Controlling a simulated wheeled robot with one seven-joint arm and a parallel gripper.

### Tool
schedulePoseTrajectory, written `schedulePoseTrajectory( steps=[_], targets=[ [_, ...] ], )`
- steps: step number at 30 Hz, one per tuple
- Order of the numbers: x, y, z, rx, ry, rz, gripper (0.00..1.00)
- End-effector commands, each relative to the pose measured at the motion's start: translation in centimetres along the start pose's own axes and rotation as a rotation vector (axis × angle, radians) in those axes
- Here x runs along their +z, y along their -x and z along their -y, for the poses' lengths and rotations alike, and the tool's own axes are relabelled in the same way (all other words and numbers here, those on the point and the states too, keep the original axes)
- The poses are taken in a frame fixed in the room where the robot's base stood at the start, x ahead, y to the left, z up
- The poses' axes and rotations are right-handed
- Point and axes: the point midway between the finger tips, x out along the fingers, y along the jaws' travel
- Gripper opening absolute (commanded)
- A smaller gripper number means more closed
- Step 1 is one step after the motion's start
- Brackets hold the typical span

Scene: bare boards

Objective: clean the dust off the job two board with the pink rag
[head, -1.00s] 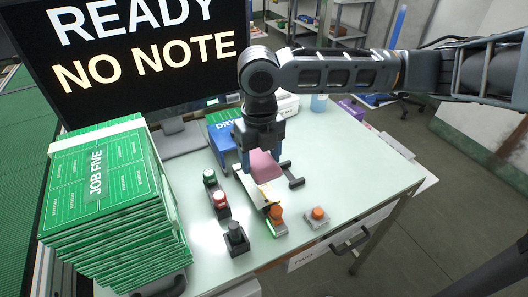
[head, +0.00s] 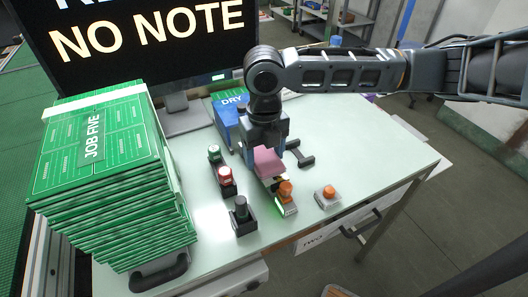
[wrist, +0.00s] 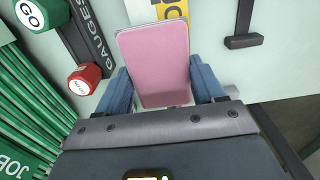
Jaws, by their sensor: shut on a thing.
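My gripper (head: 267,150) is shut on the pink rag (head: 268,163), a flat pad held low over the table. In the wrist view the rag (wrist: 155,62) fills the space between the two blue fingers. Under it lies a pale strip with a yellow part (wrist: 172,10), mostly hidden by the rag and gripper. I cannot tell whether the rag touches it. A stack of green boards (head: 105,150) stands on the left; its top label reads JOB FIVE. I cannot make out a board marked job two.
A red button (head: 226,174), a green button (head: 214,153) and a dark knob (head: 241,208) stand left of the rag. Orange buttons (head: 286,189) (head: 327,192) are near the front edge. A blue DRY box (head: 230,112) stands behind. A screen (head: 150,45) reads NO NOTE.

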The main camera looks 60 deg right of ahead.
Motion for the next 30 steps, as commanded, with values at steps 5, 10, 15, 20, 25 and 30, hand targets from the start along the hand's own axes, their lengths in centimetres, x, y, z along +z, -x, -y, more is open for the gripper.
schedulePoseTrajectory(
  steps=[5, 10, 15, 20, 25, 30],
  targets=[
    [0.0, 0.01, -0.01, 0.0, 0.0, 0.0, 0.44],
    [0.0, -0.01, -0.01, 0.0, 0.0, 0.0, 0.44],
    [-0.01, -0.18, -0.01, 0.0, 0.0, 0.0, 0.44],
    [-0.01, -0.42, -0.01, 0.0, 0.0, 0.0, 0.44],
    [-0.01, -0.65, -0.01, 0.0, 0.0, 0.0, 0.44],
    [-0.01, -0.88, -0.02, 0.0, 0.0, 0.0, 0.44]
  ],
)
